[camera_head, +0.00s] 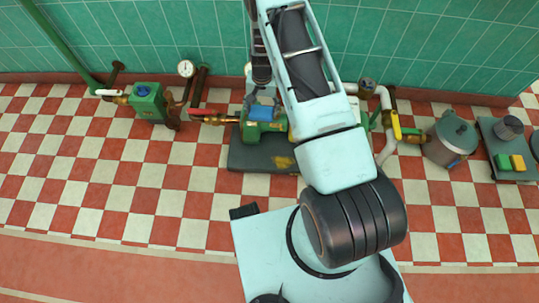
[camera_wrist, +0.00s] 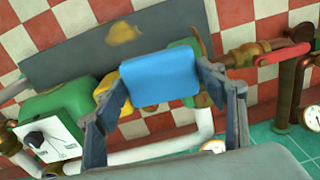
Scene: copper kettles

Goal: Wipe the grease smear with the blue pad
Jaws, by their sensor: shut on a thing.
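The blue pad (camera_head: 262,112) is held between the fingers of my gripper (camera_head: 262,98), over or in front of the green machine body (camera_head: 252,130). In the wrist view the blue pad (camera_wrist: 160,76) spans the gap between the two fingertips of my gripper (camera_wrist: 163,84). A yellow-brown grease smear (camera_wrist: 122,33) lies on a dark grey plate (camera_wrist: 65,58), beyond the pad. The smear (camera_head: 284,162) also shows in the head view, on the front part of the plate (camera_head: 250,158). The pad appears apart from the smear.
A red lever (camera_head: 208,112) and pipes run left of the green body. A yellow-handled valve (camera_head: 397,125) and a grey pot (camera_head: 452,138) stand to the right. A green box (camera_head: 147,102) and gauge (camera_head: 186,68) are further left. The checkered floor (camera_head: 120,175) at front left is clear.

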